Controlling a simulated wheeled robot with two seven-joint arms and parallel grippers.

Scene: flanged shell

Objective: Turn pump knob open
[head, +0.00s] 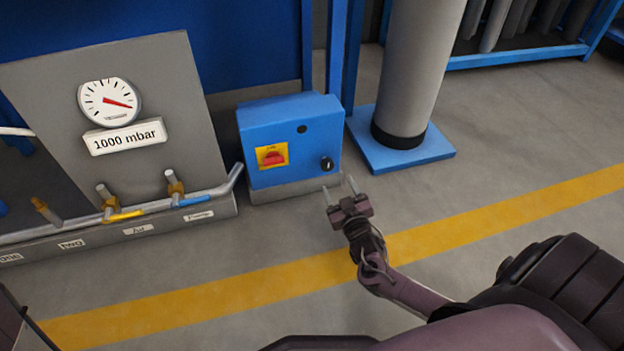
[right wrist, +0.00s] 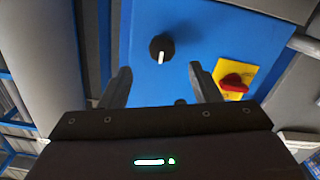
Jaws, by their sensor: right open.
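The pump knob is a small black dial (head: 327,163) with a white mark, on the lower right of the front of a blue box (head: 290,138). In the right wrist view the knob (right wrist: 162,48) is ahead of the fingers, between their lines, with its white mark pointing down in that picture. My right gripper (head: 338,187) is open and empty, just in front of and below the knob, apart from it. Its two fingers (right wrist: 158,80) show spread in the right wrist view. My left gripper is not in view.
A red switch on a yellow plate (head: 272,156) sits left of the knob. A grey panel with a gauge (head: 109,102) and a "1000 mbar" sign, with pipes and valves below, stands left. A grey column (head: 415,70) on a blue base stands right. Floor in front is clear.

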